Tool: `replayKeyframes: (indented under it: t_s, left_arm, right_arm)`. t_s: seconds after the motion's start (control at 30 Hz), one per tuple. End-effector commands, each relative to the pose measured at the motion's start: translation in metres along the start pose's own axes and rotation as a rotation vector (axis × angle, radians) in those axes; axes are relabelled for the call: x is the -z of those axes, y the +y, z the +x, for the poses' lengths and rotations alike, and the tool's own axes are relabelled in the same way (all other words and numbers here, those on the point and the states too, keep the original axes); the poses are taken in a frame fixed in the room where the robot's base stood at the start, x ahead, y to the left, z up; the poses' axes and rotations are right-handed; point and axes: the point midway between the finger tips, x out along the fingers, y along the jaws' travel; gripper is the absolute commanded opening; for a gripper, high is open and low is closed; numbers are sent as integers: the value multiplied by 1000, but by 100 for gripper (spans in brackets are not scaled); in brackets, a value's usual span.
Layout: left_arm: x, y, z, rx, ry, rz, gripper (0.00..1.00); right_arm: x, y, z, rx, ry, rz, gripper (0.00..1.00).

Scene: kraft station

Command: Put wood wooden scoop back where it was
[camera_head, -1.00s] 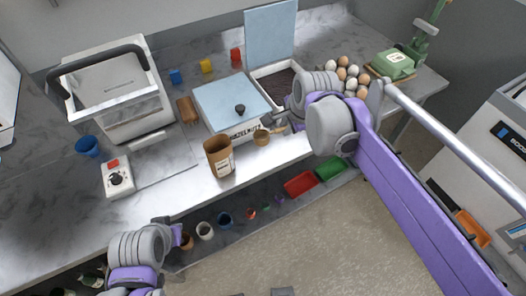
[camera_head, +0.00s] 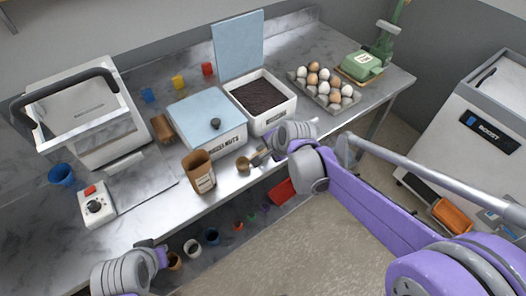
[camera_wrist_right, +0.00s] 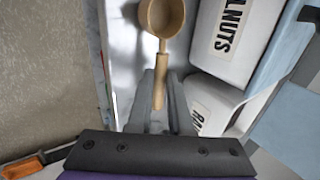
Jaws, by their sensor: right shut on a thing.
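The wooden scoop (camera_head: 243,164) is at the front of the counter, between the brown paper bag and the walnuts box. My right gripper (camera_head: 259,157) is shut on its handle. In the right wrist view the scoop's round bowl (camera_wrist_right: 162,16) points away from my gripper, and the handle lies between the two fingers (camera_wrist_right: 160,95). The bowl looks empty. I cannot tell whether the scoop touches the counter. My left arm's end (camera_head: 150,260) is at the lower left, below the counter edge; its fingers are not clear.
The walnuts box (camera_head: 236,144) has a closed blue lid. A box of dark contents (camera_head: 285,116) stands open beside it. The brown bag (camera_head: 196,163) is close left of the scoop. An egg tray (camera_head: 311,97) is farther right. Small cups (camera_head: 212,235) stand on the lower shelf.

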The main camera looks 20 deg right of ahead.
Motion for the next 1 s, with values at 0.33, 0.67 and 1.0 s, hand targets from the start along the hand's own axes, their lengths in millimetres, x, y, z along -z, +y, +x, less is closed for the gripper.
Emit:
replayKeyframes:
  t_s: [0.33, 0.67, 1.0]
  left_arm:
    - [-2, 0, 2, 0, -2, 0, 0]
    - [-2, 0, 2, 0, -1, 0, 0]
    - [3, 0, -3, 0, 3, 0, 0]
  right_arm:
    - [0, 2, 3, 0, 0, 0, 0]
    - [0, 2, 3, 0, 0, 0, 48]
    - [1, 0, -22, 1, 2, 1, 48]
